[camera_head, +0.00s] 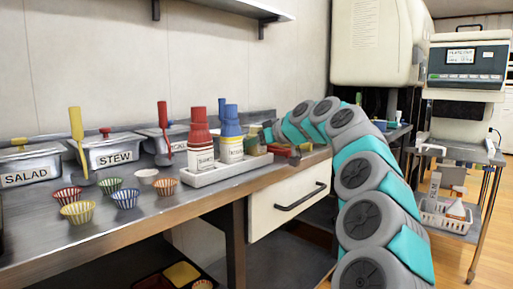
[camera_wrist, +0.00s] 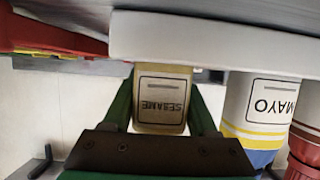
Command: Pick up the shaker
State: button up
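The shaker (camera_wrist: 160,99) is a tan container with a SESAME label. In the wrist view, which is upside down, it stands at the white tray's edge, between the two green fingers of my gripper (camera_wrist: 163,100). The fingers lie along both its sides, very close to it. I cannot tell whether they press on it. In the head view my gripper (camera_head: 262,137) is at the right end of the white tray (camera_head: 221,172), and the shaker (camera_head: 255,147) is small and partly hidden there.
A MAYO bottle (camera_wrist: 262,107) and a red bottle (camera_wrist: 304,145) stand close beside the shaker. A red object (camera_wrist: 55,38) lies on its other side. Small colored cups, such as a yellow one (camera_head: 78,211), and lidded containers (camera_head: 108,150) stand further left on the counter.

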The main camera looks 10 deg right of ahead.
grip_shut()
jog(key=shift+r, duration=0.15)
jog(key=shift+r+p, duration=0.45)
jog(key=shift+r, duration=1.25)
jog(key=s+d+r, duration=0.1)
jog(key=s+d, duration=0.9)
jog(key=d, duration=0.2)
jog(key=shift+s+d+r+b, duration=0.15)
jog(key=shift+b, duration=0.15)
